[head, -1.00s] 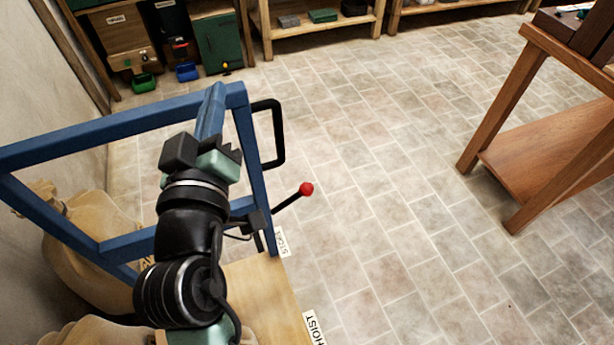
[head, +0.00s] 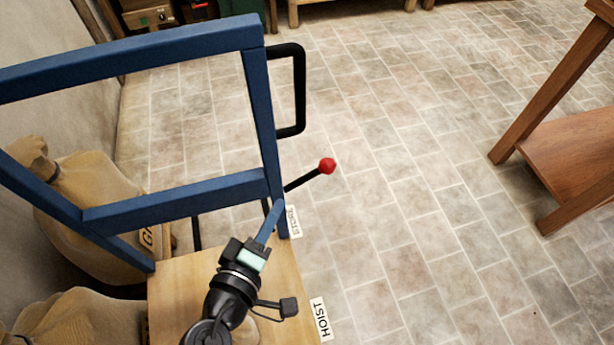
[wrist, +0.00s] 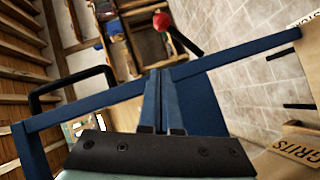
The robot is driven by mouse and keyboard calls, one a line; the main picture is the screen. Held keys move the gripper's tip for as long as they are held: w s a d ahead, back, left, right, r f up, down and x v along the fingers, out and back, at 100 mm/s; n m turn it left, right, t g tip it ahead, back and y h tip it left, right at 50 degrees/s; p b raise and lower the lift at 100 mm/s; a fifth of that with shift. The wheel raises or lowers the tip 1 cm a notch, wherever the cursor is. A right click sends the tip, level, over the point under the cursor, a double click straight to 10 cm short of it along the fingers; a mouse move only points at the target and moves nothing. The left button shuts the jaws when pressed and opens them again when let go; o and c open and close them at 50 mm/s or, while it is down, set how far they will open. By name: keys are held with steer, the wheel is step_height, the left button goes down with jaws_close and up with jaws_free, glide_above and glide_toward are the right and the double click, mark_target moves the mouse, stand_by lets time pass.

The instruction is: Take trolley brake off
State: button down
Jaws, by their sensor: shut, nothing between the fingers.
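The trolley has a blue upright frame (head: 262,120) over a wooden deck (head: 185,290). The brake lever is a black rod with a red ball knob (head: 327,166), sticking out to the right from the frame's lower right post. In the wrist view the red knob (wrist: 162,20) shows beyond the blue frame bar, above my fingertips. My gripper (head: 272,222) is shut and empty, just left of the post's foot and below the lever in the head view. Its blue fingers (wrist: 160,98) lie side by side in the wrist view. The lever's pivot is hidden behind the post.
A black handle (head: 300,90) juts from the frame's right side. Labels read STORE (head: 294,221) and HOIST (head: 321,319) along the deck's right edge. Sacks (head: 90,215) stand left by the wall. A wooden table (head: 565,150) is at right; tiled floor between is clear.

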mark_target(311, 175)
steer(key=x, duration=0.4)
steer(key=d+x, duration=0.1)
steer(key=x, duration=0.3)
steer(key=b+x, duration=0.1)
steer(key=x, duration=0.3)
steer(key=shift+s+d+f, duration=0.4)
steer(key=shift+w+d+f, duration=0.2)
steer(key=shift+w+d, duration=0.05)
steer(key=shift+d, duration=0.25)
